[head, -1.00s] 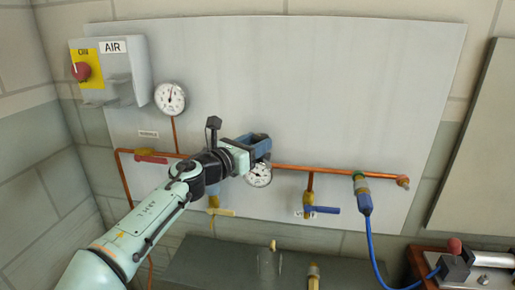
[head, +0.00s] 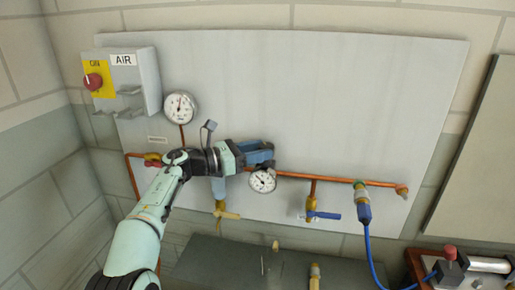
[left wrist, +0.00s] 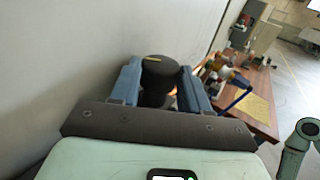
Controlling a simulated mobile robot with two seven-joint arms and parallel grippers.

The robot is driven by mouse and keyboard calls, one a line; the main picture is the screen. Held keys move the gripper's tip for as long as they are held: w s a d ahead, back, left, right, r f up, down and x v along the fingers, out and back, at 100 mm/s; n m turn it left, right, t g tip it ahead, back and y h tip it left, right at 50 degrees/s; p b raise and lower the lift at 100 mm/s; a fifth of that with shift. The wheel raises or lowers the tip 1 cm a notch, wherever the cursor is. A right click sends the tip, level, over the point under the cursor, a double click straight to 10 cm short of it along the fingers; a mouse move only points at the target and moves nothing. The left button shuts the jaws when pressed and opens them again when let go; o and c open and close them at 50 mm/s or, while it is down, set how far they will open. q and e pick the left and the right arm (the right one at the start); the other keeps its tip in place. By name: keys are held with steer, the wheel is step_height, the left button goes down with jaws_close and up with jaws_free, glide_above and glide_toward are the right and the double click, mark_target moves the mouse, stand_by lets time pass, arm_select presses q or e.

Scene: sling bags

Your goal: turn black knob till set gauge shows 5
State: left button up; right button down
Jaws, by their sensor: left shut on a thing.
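The black knob (left wrist: 160,72), with a small yellow mark on top, sits between the blue fingers of my left gripper (left wrist: 156,88) in the left wrist view. The gripper is shut on it. In the head view the left gripper (head: 262,153) is at the copper pipe on the grey panel and hides the knob. Just below it is a small round white gauge (head: 262,181), likely the set gauge; its needle shows but the numbers are too small to read. My right gripper is not in view.
A larger gauge (head: 181,107) is at upper left, beside the AIR box (head: 130,80) with a red knob (head: 93,81). A blue-handled valve (head: 322,215) and blue hose (head: 372,250) are to the right.

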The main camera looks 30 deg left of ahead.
arm_select(q)
steer(key=o, duration=1.1)
steer(key=shift+c, duration=0.2)
